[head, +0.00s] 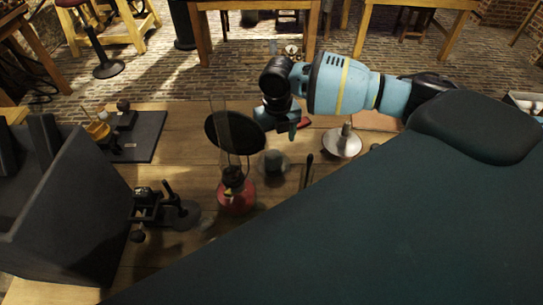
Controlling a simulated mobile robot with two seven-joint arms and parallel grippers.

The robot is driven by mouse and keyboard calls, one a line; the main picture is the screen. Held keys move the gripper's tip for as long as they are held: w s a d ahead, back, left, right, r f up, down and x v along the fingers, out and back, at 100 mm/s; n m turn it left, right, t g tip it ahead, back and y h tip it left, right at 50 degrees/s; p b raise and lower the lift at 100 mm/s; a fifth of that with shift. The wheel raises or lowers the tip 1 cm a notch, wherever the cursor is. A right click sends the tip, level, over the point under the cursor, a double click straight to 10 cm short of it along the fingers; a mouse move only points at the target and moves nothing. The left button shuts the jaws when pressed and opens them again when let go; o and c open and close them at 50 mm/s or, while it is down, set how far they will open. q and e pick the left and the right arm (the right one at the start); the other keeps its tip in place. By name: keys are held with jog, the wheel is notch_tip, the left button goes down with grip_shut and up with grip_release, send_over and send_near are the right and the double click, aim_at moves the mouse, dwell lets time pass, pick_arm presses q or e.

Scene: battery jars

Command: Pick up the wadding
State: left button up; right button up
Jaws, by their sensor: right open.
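My right gripper (284,127) points down over the wooden workbench (190,140), near its far edge. It is open, and I see nothing held in it. A small red item (304,122) lies beside it, partly hidden. I cannot pick out the wadding with certainty; it may be hidden or too small to tell. A glass jar with a grey lump (273,163) stands below the gripper in the picture, apart from it. My left gripper is not in view.
A red-based lamp with tall glass (237,195) stands left of the jar. A white dish with a knob (342,142) is at right. A dark rod (308,168) stands between. A black board (150,140) and a black clamp-like device (150,205) are at left.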

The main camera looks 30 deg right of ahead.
aim_at(273, 154)
notch_tip(273, 154, down, 2)
jog(key=shift+w+f, duration=0.1)
jog(key=shift+f, duration=0.05)
jog(key=shift+w+a+f, duration=0.1)
jog(key=shift+a+f, duration=0.1)
jog(key=shift+f, duration=1.1)
jog(key=shift+w+a+f, duration=0.1)
jog(key=shift+a+f, duration=0.05)
jog(key=shift+f, duration=1.15)
jog(key=c, duration=1)
jog(key=shift+c, duration=0.2)
notch_tip(273, 154, up, 10)
jog(key=shift+r, duration=0.1)
